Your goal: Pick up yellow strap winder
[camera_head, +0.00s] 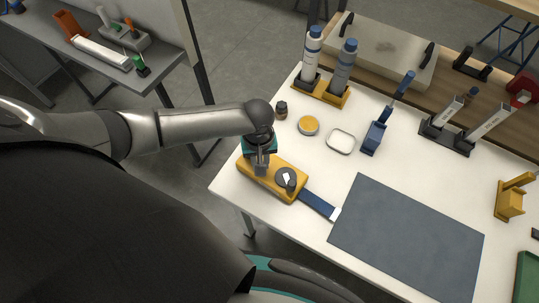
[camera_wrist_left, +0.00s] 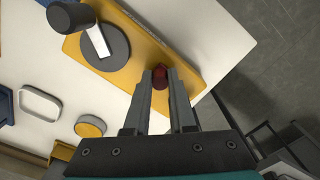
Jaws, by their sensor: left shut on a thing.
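The yellow strap winder (camera_head: 298,188) lies at the near-left corner of the white table, with a dark round reel and crank on top and a blue strap (camera_head: 318,205) running out to the right. My left gripper (camera_head: 261,170) comes down from above onto its left part. In the left wrist view, the winder (camera_wrist_left: 150,48) shows its reel and crank handle, and my left gripper (camera_wrist_left: 160,76) has its fingers shut around a small dark red knob (camera_wrist_left: 160,78) on the winder. The winder appears to rest on the table. My right gripper is out of view.
A grey mat (camera_head: 405,240) lies right of the strap. Behind the winder are a dark jar (camera_head: 281,110), a yellow-topped tin (camera_head: 308,125), a white tray (camera_head: 341,141), a blue tool (camera_head: 374,138) and bottles in a yellow holder (camera_head: 330,96). The table's left edge is close.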

